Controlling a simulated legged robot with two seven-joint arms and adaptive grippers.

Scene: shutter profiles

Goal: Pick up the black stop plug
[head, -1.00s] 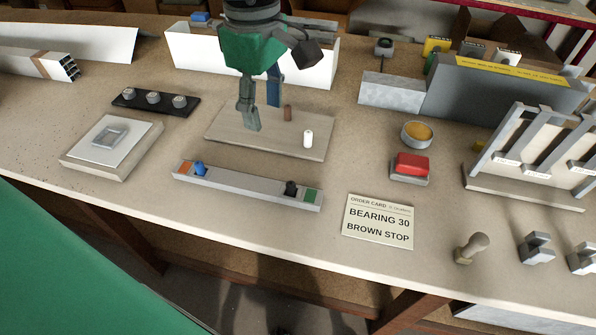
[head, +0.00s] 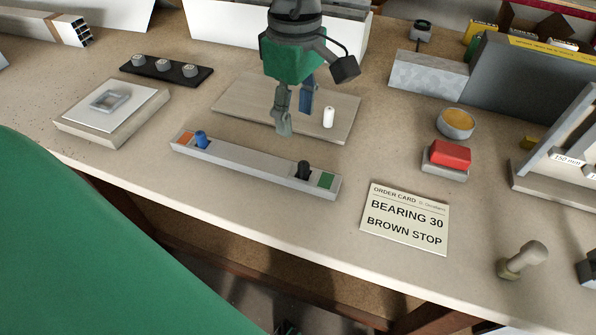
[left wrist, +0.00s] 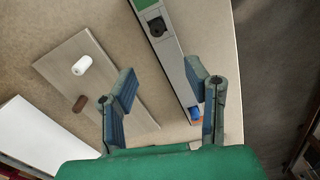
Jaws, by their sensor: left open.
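The black stop plug (head: 304,169) sits in the right end of a long grey rail (head: 245,166), beside a green end patch. In the left wrist view the black plug (left wrist: 157,27) shows near the top. My left gripper (head: 295,119) is open and empty, pointing down above the area between the wooden board and the rail, left of and behind the black plug. In the left wrist view its fingers (left wrist: 160,78) are spread apart, with the black plug beyond them. My right gripper is not in view.
A blue plug (head: 201,139) sits in the rail's left end. A board (head: 240,100) behind holds a white plug (head: 329,117) and a brown plug (left wrist: 80,103). An order card (head: 405,217), red button (head: 449,154) and stamp (head: 522,260) lie right. Bench in front of the rail is clear.

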